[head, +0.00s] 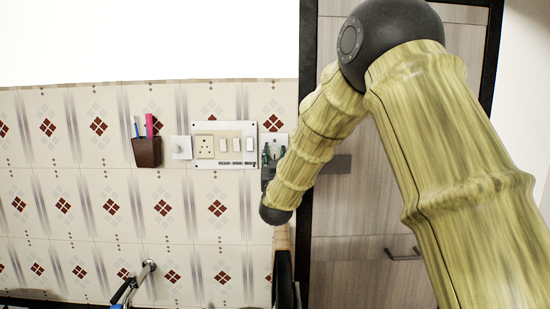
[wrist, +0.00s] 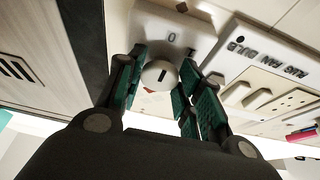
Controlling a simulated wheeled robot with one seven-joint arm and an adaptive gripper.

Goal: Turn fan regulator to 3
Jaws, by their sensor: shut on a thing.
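The fan regulator (wrist: 175,28) is a white wall plate with a round white knob (wrist: 160,75). A dark line marks the knob's face, and a "0" is printed on the plate near it. Other marks are too small or hidden to read. In the wrist view my gripper (wrist: 162,66), with green-padded fingers, is shut on the knob, one finger on each side. In the head view the regulator plate (head: 281,138) shows at the right end of the switch row, partly covered by my gripper (head: 269,158).
A switchboard (head: 224,163) with a socket and several switches is just left of the regulator. Further left are a small white plate (head: 181,147) and a brown pen holder (head: 147,152). A wooden door (head: 350,240) with a dark frame stands close on the right.

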